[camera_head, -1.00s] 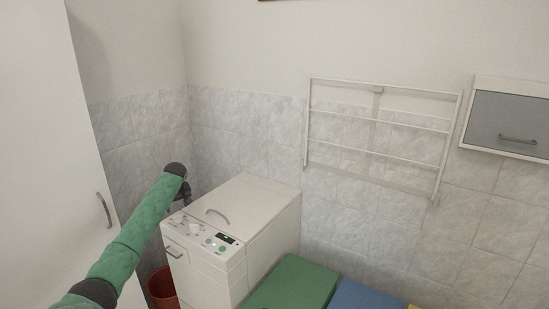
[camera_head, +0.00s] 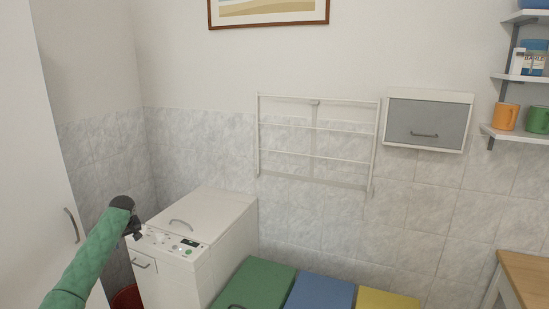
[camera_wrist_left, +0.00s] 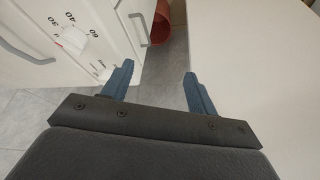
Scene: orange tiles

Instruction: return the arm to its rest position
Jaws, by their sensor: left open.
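My left arm, in a green sleeve, comes in from the lower left in the head view. My left gripper (camera_head: 134,232) is in front of the control panel of the white washing machine (camera_head: 222,232), mostly hidden behind the dark wrist. In the left wrist view my left gripper (camera_wrist_left: 156,83) has its two blue fingers spread apart with nothing between them. The washing machine's front with a dial (camera_wrist_left: 75,43) shows at the left there. My right gripper is not in view.
A white cabinet (camera_head: 45,200) stands at the left. A red bin (camera_head: 127,298) is on the floor beside the machine. Green (camera_head: 255,285), blue (camera_head: 320,293) and yellow (camera_head: 386,301) lids are at the bottom. A drying rack (camera_head: 315,140) and wall cabinet (camera_head: 428,118) hang behind; a wooden table (camera_head: 525,278) is at right.

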